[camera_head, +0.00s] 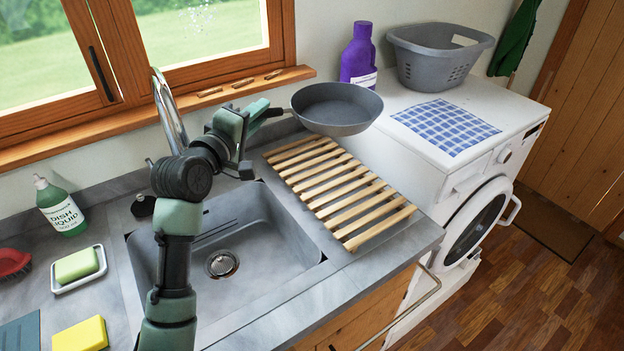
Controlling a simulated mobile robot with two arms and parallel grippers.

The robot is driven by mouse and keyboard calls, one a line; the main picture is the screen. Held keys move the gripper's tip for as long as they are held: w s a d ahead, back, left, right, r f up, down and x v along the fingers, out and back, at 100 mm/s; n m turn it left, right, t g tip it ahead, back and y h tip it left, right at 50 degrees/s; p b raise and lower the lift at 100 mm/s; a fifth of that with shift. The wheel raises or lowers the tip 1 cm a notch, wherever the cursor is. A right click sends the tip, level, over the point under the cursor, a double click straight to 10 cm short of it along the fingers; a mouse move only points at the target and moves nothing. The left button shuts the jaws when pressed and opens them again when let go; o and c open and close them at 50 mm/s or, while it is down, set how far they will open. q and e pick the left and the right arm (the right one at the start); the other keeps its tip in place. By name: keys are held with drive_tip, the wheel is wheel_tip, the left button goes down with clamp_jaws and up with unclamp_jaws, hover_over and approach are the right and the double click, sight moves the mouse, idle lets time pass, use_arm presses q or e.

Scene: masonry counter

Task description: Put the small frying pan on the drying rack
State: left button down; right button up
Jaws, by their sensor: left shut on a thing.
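The small grey frying pan (337,105) is held up in the air above the far end of the drying rack, near the wall. It looks roughly level, with its open side up. My left gripper (246,124) is shut on the pan's dark handle (268,113), to the left of the pan. The drying rack (338,190) is a set of pale wooden slats lying on the counter to the right of the sink. Its visible slats are bare. My right gripper is not in view.
The sink (282,240) lies under my left arm, with a tall metal tap (168,112) behind it. A dish liquid bottle (60,208), soap dish (79,268) and yellow sponge (81,335) are at left. A purple bottle (358,57) and grey basket (439,55) stand on the washing machine (480,130).

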use_arm(q)
wheel_tip(320, 180, down, 19)
idle(0.5)
drive_tip(key=shift+f, duration=0.15)
drive_tip(key=c, duration=1.3)
unclamp_jaws()
drive_tip(key=shift+f, duration=0.1)
